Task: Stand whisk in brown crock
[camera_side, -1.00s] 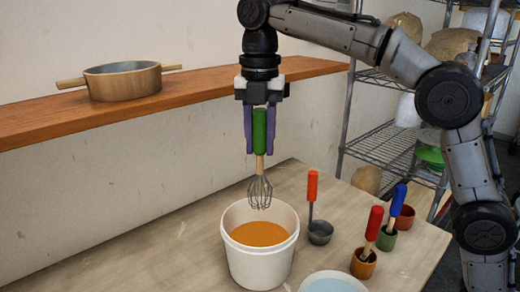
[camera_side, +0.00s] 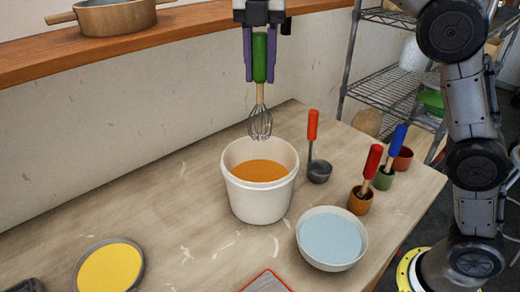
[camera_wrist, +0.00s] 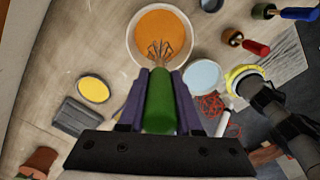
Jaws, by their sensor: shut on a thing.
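My gripper (camera_side: 261,70) is shut on the green handle of the whisk (camera_side: 260,122), which hangs upright with its wires down. The wires are just above the back rim of a white bucket (camera_side: 260,200) with orange contents. In the wrist view the whisk (camera_wrist: 160,115) points toward the bucket. Small pots stand at the right: an orange-brown pot (camera_side: 360,203) with a red-handled tool, a green pot (camera_side: 384,180) with a blue-handled tool, and a reddish-brown pot (camera_side: 403,158) with no handle seen in it. I cannot tell for sure which pot is the brown crock.
A ladle (camera_side: 319,173) with an upright red handle stands between bucket and pots. A bowl of pale blue liquid (camera_side: 332,240) is in front. A yellow-filled pan (camera_side: 110,268) lies front left. A wooden shelf (camera_side: 200,33) with a pot (camera_side: 115,17) runs along the wall.

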